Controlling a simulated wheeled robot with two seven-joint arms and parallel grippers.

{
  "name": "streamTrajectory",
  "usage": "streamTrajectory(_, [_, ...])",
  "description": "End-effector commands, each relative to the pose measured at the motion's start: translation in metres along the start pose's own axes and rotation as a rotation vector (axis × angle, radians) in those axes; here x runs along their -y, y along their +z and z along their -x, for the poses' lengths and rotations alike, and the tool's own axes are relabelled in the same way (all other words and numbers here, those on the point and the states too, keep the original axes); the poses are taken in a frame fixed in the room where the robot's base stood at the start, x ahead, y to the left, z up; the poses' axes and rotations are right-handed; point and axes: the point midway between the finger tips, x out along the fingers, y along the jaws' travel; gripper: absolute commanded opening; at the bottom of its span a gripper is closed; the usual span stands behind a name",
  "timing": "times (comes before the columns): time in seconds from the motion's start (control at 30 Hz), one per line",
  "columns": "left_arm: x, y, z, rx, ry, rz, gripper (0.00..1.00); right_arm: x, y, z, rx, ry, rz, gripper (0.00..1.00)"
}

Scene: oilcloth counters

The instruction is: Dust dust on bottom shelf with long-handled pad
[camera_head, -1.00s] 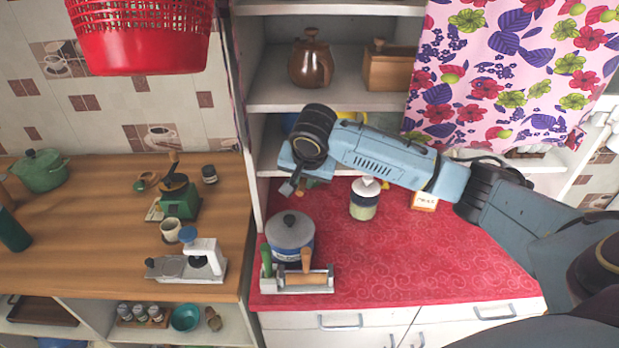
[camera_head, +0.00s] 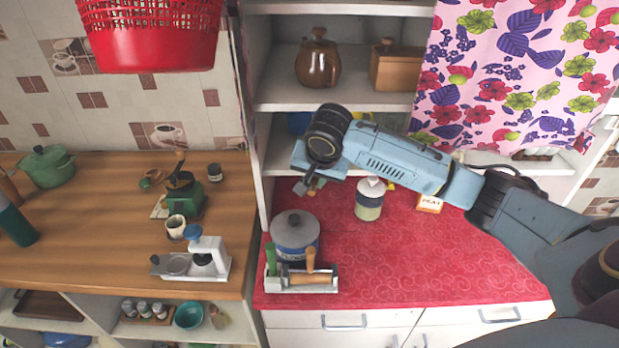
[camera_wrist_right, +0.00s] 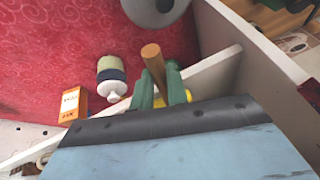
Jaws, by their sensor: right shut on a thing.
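My right gripper (camera_head: 309,188) hangs in front of the bottom shelf (camera_head: 280,150), above the red counter. In the right wrist view its green fingers (camera_wrist_right: 160,88) are shut on a wooden handle (camera_wrist_right: 152,58), which I take for the long-handled pad's. The handle's end sticks out past the fingers; the pad itself is not clearly seen. A yellow thing (camera_head: 360,115) shows on the bottom shelf behind my arm, and a yellow patch also shows behind the fingers in the wrist view. My forearm covers much of the shelf, and I cannot make out any dust. My left gripper is out of view.
On the red counter (camera_head: 440,255) stand a grey lidded pot (camera_head: 296,230), a holder with handled tools (camera_head: 302,288), a striped jar (camera_head: 369,200) and an orange-white box (camera_head: 430,203). A flowered curtain (camera_head: 520,70) hangs at the right. The counter's front right is clear.

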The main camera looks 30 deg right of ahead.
Motion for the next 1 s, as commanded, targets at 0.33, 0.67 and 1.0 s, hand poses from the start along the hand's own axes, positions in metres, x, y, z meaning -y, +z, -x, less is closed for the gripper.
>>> streamTrajectory(0.33, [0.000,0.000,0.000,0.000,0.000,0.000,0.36,-0.016,-0.004,0.002,0.002,0.005,0.000,0.00])
streamTrajectory(0.67, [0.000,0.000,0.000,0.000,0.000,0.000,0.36,-0.029,-0.007,0.003,0.002,0.004,-0.001,0.00])
streamTrajectory(1.0, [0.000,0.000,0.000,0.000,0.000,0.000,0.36,-0.030,-0.008,0.004,0.002,0.002,0.000,0.00])
